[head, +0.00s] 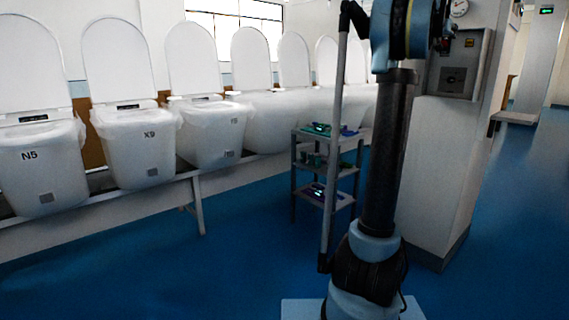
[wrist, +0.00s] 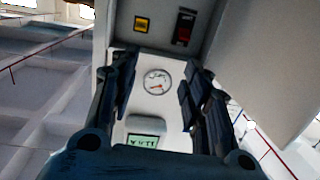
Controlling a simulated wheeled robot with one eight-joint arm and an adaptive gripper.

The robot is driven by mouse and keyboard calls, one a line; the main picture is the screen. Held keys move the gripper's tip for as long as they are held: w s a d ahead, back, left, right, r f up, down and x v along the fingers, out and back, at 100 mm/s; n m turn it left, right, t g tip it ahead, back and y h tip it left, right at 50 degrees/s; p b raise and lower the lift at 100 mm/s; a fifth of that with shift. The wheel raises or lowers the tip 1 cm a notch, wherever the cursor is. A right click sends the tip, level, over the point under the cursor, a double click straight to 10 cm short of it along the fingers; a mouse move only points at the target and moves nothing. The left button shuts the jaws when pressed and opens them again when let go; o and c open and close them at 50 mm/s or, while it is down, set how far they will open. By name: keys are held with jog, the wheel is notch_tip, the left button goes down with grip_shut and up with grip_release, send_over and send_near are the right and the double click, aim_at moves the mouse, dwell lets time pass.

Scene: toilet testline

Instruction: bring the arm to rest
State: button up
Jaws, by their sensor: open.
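My arm (head: 388,150) stands upright right of centre in the head view, its upper part running out of the top of the picture. My gripper (wrist: 158,86) shows in the wrist view, with its two dark fingers apart and nothing held between them. Beyond the fingers is a white panel with a round gauge (wrist: 157,81) and a small green display (wrist: 143,141). The gap between the fingers and the panel cannot be told. The gauge also shows in the head view (head: 459,8).
A white cabinet (head: 440,170) with a grey control box (head: 462,65) stands close to the right of my arm. A shelf cart (head: 340,200) is behind it to the left. A row of white toilets (head: 135,150) lines the left. Blue floor (head: 130,270) is clear at front left.

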jog(key=a+f+n+t+y, duration=0.2)
jog(key=a+n+t+y, duration=0.15)
jog(key=a, duration=0.75)
jog(key=a+f+n+t+y, duration=0.2)
jog(key=a+n+y, duration=0.15)
jog(key=a, duration=0.85)
jog(key=s+a+f+n+g+y, duration=0.2)
jog(key=s+a+f+y, duration=0.3)
jog(key=a+f, duration=0.5)
jog(key=s+a+f+n+g+y, duration=0.2)
jog(key=s+a+f+y, duration=0.1)
jog(key=s+a+f, duration=0.55)
jog(key=s+a+f+g+y, duration=0.1)
jog(key=s+a+f+g, duration=0.2)
jog(key=s+a+f, duration=0.5)
jog(key=s+a+f+g, duration=0.25)
jog(key=s+f, duration=0.35)
jog(key=f, duration=0.5)
jog(key=s+d+f+g+h, duration=0.2)
jog(key=s+f+g, duration=0.1)
jog(key=s+f, duration=0.7)
jog(key=s+d+f+m+g+h, duration=0.1)
jog(key=s+d+f+g, duration=0.1)
jog(key=s+f, duration=0.9)
jog(key=shift+s+d+f+m+g+h, duration=0.3)
jog(key=shift+g+h, duration=0.1)
jog(key=shift+g, duration=0.1)
